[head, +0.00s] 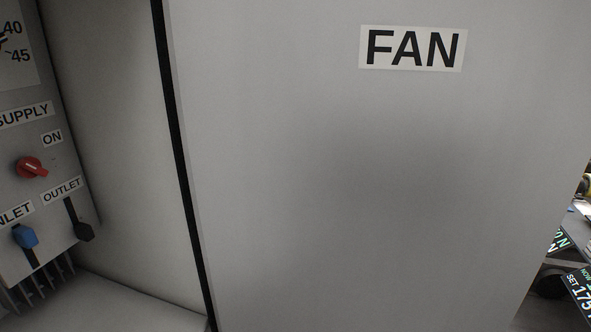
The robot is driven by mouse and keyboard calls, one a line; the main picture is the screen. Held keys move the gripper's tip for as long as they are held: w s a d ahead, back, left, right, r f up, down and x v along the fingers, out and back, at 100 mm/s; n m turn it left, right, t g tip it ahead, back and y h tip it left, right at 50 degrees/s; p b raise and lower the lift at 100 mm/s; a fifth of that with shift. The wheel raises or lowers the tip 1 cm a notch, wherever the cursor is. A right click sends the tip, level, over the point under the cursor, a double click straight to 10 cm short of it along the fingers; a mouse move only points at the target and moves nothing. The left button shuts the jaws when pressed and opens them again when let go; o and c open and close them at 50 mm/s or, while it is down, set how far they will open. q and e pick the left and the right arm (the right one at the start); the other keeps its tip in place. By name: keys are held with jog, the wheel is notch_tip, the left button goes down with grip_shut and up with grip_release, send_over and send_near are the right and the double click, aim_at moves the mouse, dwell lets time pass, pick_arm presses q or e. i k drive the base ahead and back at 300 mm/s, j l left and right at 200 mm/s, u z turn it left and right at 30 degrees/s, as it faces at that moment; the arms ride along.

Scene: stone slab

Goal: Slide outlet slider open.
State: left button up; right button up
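The outlet slider has a black knob (84,232) at the lower end of a dark vertical slot, under the OUTLET label (62,191) on the panel at the left. A blue inlet slider knob (25,236) sits to its left, with its slot showing below it. The start of the INLET label (15,216) is cut off by the picture's edge. Neither of my grippers is in the head view.
A red rotary knob (31,167) points toward the right below the ON label (52,138). A large grey panel labelled FAN (412,48) fills the middle and right. A grey ledge (130,305) lies below the slider panel. Displays (578,287) show at the far right.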

aim_at(84, 231)
jog(key=u, duration=0.5)
jog(key=k+l+u, duration=0.1)
jog(key=u, duration=0.85)
jog(key=k+l, duration=0.05)
